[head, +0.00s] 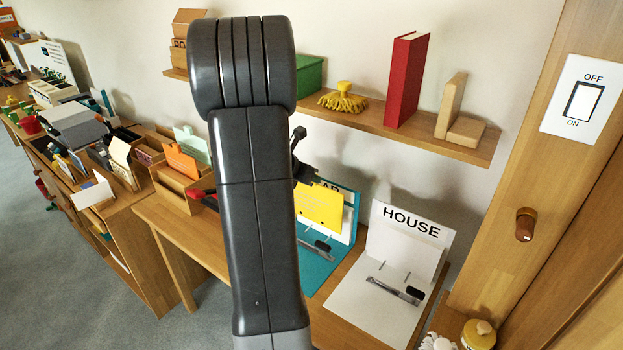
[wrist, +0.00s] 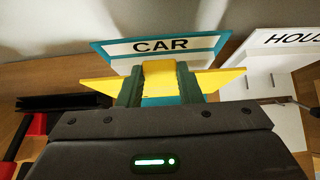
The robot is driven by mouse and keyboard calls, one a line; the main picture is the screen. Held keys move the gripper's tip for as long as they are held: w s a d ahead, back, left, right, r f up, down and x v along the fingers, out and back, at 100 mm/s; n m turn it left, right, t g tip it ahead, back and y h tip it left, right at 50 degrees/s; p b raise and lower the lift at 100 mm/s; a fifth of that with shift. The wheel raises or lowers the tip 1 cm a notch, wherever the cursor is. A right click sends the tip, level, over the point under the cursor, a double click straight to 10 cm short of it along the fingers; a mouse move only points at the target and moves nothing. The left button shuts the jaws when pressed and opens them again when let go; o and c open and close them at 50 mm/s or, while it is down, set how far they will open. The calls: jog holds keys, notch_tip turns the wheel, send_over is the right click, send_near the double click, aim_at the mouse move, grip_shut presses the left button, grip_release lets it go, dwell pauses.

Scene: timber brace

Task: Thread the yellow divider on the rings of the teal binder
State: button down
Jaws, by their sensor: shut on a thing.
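The yellow divider (head: 319,207) is upright in front of the teal binder (head: 313,274), which stands open on the desk. In the wrist view, the divider (wrist: 98,87) is held between the two green fingers of my gripper (wrist: 160,82), and its tab rises between them. The binder's back panel (wrist: 205,41) with the CAR label is behind it. In the head view my arm hides my gripper's fingertips and part of the binder. The ring bar (head: 316,246) shows below the divider's lower edge; I cannot tell whether the rings pass through the divider's holes.
A white HOUSE binder (head: 380,289) stands open to the right of the teal one. A shelf (head: 440,136) with a red book (head: 406,80) and wooden blocks runs above. Wooden organizers (head: 176,189) are at the left.

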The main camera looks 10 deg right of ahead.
dwell(0.4)
jog(key=b, duration=1)
send_near(311, 206)
jog(key=x, duration=0.7)
jog(key=shift+d+r, duration=0.15)
jog(key=shift+r, duration=0.05)
jog(key=shift+f, duration=0.2)
dwell(0.5)
jog(key=shift+w+d+p, duration=0.3)
jog(key=shift+w+d, duration=1.5)
dwell(2.1)
jog(key=shift+r+p, duration=0.1)
jog(key=shift+p, duration=0.4)
